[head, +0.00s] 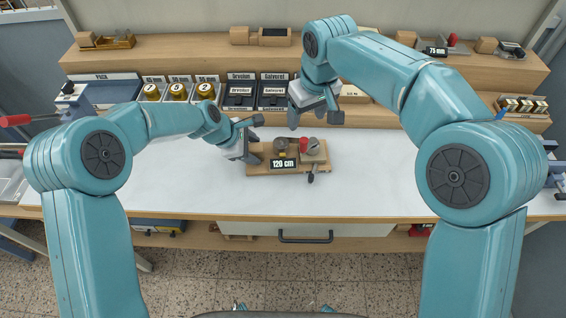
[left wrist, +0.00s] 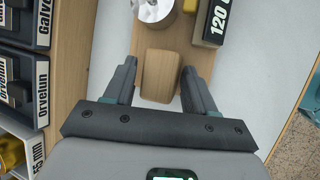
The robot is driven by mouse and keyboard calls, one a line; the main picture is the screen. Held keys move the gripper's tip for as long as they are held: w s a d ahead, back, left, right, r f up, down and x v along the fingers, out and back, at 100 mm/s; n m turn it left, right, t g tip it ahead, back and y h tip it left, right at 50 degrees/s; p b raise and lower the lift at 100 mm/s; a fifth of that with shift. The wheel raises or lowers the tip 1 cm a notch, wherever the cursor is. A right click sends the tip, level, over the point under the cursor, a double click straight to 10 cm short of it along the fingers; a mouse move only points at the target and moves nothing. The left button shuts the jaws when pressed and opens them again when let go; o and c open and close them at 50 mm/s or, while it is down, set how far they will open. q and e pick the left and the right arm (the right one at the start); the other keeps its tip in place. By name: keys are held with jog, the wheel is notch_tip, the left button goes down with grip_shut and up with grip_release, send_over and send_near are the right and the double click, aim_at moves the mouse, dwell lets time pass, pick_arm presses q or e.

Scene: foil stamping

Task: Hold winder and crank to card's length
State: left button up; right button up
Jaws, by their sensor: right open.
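The winder is a wooden board (head: 262,168) on the white bench top, with a spool (head: 281,147), a red knob (head: 304,145) and a dark crank handle (head: 311,178) at its front right. A black card (head: 284,163) on it reads "120 cm"; part of it shows in the left wrist view (left wrist: 216,22). My left gripper (head: 250,140) is at the winder's left end. In the left wrist view its fingers (left wrist: 158,75) stand either side of a wooden block (left wrist: 160,75), with a gap on the left. My right gripper (head: 316,118) is open and empty, above and behind the winder.
Labelled bins (head: 240,92) with gold and dark items line the back of the bench. A wooden shelf (head: 200,55) above them holds several small devices, one marked 75 mm (head: 435,50). The bench top right of the winder is clear.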

pick_arm(q)
jog(key=shift+o, duration=0.4)
jog(key=shift+s+f, duration=0.35)
jog(key=shift+f, duration=0.15)
pick_arm(e)
jog(key=shift+f, duration=0.1)
pick_arm(q)
jog(key=shift+a+r, duration=0.1)
jog(key=shift+r, duration=0.2)
pick_arm(e)
jog(key=shift+w, duration=0.15)
pick_arm(q)
jog(key=v, duration=1.2)
jog(key=shift+w+r, duration=0.25)
